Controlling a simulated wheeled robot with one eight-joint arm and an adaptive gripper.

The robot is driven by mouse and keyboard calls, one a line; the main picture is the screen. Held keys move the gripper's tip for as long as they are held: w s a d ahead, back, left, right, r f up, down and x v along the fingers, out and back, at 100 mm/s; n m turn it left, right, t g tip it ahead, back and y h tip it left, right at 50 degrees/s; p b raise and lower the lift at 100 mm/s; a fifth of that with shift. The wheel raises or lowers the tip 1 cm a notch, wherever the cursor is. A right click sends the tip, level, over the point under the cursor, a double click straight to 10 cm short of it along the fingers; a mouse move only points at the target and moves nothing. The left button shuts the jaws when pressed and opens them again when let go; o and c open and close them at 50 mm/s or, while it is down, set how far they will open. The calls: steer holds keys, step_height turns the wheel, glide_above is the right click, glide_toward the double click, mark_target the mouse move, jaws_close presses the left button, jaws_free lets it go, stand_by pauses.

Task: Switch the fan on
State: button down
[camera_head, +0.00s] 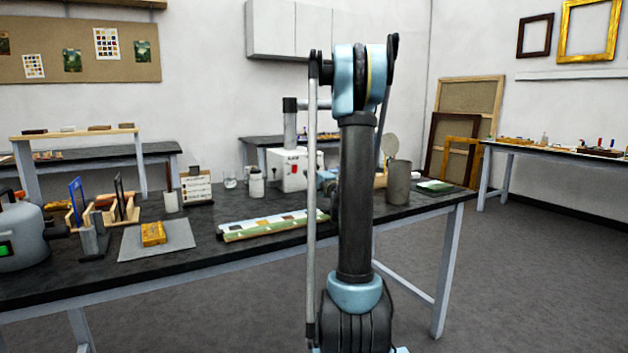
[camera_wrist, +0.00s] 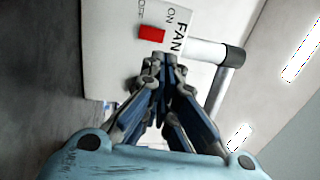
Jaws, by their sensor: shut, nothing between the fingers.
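The fan's control box (camera_head: 284,180) is white and stands at the back of the long dark table, partly behind my arm. Its small red switch (camera_head: 294,169) shows on the front. In the wrist view the white panel (camera_wrist: 108,45) is turned sideways and carries the words FAN, ON and OFF. The red switch (camera_wrist: 152,33) lies by the ON and OFF labels. My gripper (camera_wrist: 160,62) is shut and empty, its fingertips right by the switch's lower edge in the picture. I cannot tell whether they touch it.
A grey pipe (camera_wrist: 211,52) with a dark elbow is close by the panel.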

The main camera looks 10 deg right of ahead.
mark_target(295, 169)
steer(key=x, duration=0.8)
steer(key=shift+w+a, duration=0.1)
steer(key=shift+w, duration=0.1)
